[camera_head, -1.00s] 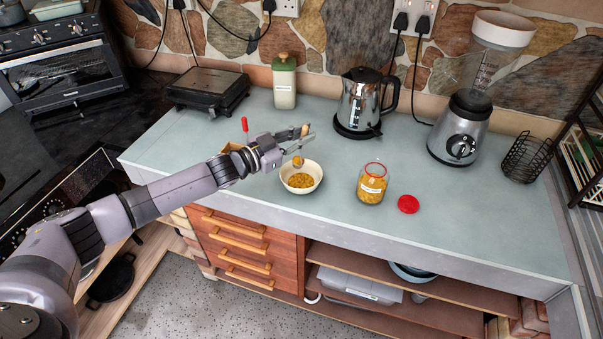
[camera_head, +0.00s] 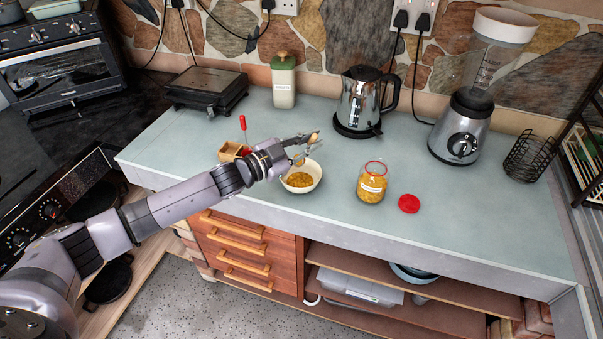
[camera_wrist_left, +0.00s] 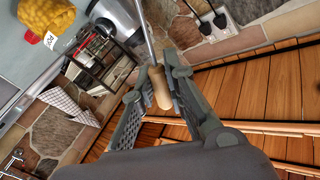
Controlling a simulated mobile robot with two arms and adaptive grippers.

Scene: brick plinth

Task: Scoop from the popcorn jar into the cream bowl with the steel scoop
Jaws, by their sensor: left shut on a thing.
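The cream bowl (camera_head: 317,187) stands on the counter with a layer of yellow popcorn kernels (camera_head: 299,180) in it. The popcorn jar (camera_head: 372,184), clear with a white label and a red rim, stands open to its right; it also shows in the left wrist view (camera_wrist_left: 46,16). My left gripper (camera_head: 303,143) is above the back of the bowl, shut on the wooden handle of the steel scoop (camera_wrist_left: 160,88). The scoop's steel shaft (camera_wrist_left: 148,38) runs up out of the wrist view. I cannot tell what its head holds. My right gripper is not in view.
A red lid (camera_head: 409,204) lies right of the jar. A small wooden box (camera_head: 232,151) with a red-handled tool (camera_head: 243,124) is behind my left forearm. A kettle (camera_head: 361,101), green-lidded canister (camera_head: 284,82) and blender (camera_head: 463,125) stand behind.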

